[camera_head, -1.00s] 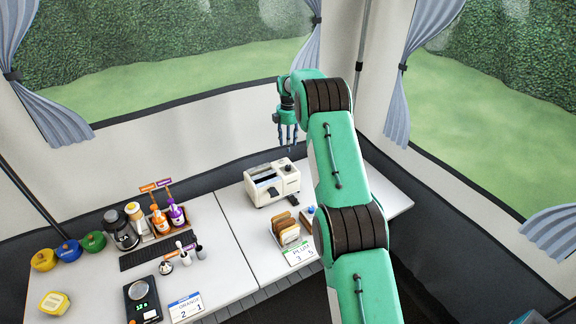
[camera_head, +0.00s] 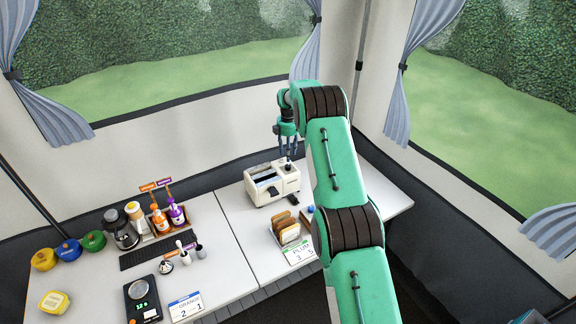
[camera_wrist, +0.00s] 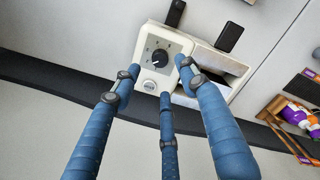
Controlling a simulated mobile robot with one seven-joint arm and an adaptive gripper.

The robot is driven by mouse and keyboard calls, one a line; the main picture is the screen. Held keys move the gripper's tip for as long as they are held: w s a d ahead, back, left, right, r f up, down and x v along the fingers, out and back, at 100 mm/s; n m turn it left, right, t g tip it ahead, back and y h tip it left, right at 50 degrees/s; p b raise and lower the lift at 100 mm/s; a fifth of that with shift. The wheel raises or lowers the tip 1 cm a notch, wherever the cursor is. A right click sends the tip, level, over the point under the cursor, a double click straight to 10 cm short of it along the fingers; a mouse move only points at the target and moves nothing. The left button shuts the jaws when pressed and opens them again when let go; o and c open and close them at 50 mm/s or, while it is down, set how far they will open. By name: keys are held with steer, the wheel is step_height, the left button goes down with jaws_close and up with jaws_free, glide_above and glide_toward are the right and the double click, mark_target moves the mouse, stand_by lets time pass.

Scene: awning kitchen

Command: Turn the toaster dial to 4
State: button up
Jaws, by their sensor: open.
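The white toaster (camera_head: 262,187) stands at the back of the right table. In the wrist view its end panel (camera_wrist: 148,82) carries a round black dial (camera_wrist: 160,57) with a white pointer mark and small printed marks around it. The marks are too small to read. A round silver button (camera_wrist: 149,86) sits beside the dial. My gripper (camera_head: 287,151) is just above the dial end of the toaster, pointing down. In the wrist view its blue fingers (camera_wrist: 160,84) are spread and empty around the panel. I cannot tell whether any finger touches it.
A toast rack with bread slices (camera_head: 287,230) and a PLUM card (camera_head: 299,250) stand in front of the toaster. Sauce bottles in a caddy (camera_head: 168,217), a coffee pot (camera_head: 121,232) and a scale (camera_head: 142,299) are on the left table. The tent wall is close behind.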

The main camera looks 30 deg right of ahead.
mark_target(288, 165)
step_height(288, 165, down, 8)
steer(key=shift+r, duration=0.15)
stand_by(0.4)
jaws_close()
